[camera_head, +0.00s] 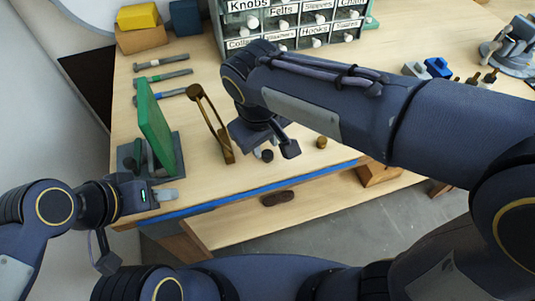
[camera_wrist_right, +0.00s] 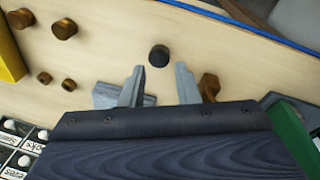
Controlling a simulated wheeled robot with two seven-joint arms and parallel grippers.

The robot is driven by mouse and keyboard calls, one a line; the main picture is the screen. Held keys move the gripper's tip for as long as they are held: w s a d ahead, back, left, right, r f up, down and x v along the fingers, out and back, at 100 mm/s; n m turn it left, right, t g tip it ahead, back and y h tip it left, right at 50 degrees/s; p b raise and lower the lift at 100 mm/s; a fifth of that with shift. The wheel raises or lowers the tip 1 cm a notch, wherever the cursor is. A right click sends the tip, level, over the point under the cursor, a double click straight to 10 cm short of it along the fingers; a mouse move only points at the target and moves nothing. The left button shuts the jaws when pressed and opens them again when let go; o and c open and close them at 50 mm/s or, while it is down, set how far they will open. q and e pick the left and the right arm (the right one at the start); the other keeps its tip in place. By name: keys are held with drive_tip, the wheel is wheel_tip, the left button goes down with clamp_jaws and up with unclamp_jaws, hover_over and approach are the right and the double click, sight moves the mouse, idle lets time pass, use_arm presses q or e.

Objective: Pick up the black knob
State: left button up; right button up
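The black knob (camera_head: 267,155) is a small dark cylinder on the wooden table, near its blue front edge. In the right wrist view the knob (camera_wrist_right: 159,56) lies just beyond my fingertips, roughly centred between them. My right gripper (camera_wrist_right: 160,79) is open, with its two grey fingers spread and nothing between them. In the head view my right gripper (camera_head: 258,149) points down at the knob, partly hidden by its own wrist. My left gripper (camera_head: 165,195) is over the table's left front corner, beside the green panel, away from the knob; its finger opening is unclear.
A brass arm (camera_head: 213,125) stands left of the knob; a brass knob (camera_head: 321,142) sits right of it. A green panel (camera_head: 155,128) stands at left. A labelled drawer cabinet (camera_head: 293,25) is behind. Several brass knobs show in the right wrist view (camera_wrist_right: 64,29).

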sight(267, 154)
drive_tip(key=f, duration=0.4)
drive_tip(key=shift+w+d, duration=0.2)
drive_tip(key=shift+r, duration=0.1)
drive_tip(key=c, duration=0.6)
drive_tip(key=shift+r, duration=0.1)
